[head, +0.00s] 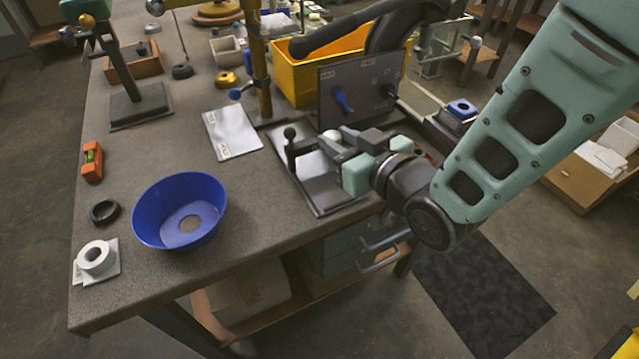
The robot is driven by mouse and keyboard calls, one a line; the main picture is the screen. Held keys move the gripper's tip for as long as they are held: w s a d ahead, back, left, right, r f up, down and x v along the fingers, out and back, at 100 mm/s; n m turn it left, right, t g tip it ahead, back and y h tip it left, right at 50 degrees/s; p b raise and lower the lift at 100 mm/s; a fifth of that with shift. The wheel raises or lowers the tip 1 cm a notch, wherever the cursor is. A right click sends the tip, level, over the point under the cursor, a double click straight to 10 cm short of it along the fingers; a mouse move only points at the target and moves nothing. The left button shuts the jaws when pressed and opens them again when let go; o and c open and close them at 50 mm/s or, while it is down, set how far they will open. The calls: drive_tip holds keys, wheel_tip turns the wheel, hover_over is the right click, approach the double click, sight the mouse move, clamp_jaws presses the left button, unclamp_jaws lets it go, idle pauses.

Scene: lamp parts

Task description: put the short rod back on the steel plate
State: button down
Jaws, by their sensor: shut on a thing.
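My gripper (302,148) reaches in from the right over the table's right part. It is shut on the short rod (291,154), a dark upright rod with a ball at its top. The rod stands at the left end of the fingers, above the left edge of a shallow grey metal tray (322,197). I cannot tell whether its lower end touches anything. A flat, pale steel plate (231,131) with a small label lies on the table left of the rod. The gripper hides part of the tray.
A blue bowl (150,212), a black ring (105,211) and a white ring part (96,257) are at the front left. A brass post (259,70) stands behind the plate. An upright grey panel (358,95) and a yellow bin (294,83) stand behind my gripper.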

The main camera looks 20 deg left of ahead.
sight(338, 193)
wheel_tip(338, 193, down, 9)
drive_tip(key=shift+p, duration=0.3)
drive_tip(key=shift+f, duration=0.2)
drive_tip(key=c, duration=1.1)
unclamp_jaws()
drive_tip(key=shift+r, duration=0.1)
drive_tip(key=shift+r, duration=0.2)
drive_tip(key=v, duration=1.2)
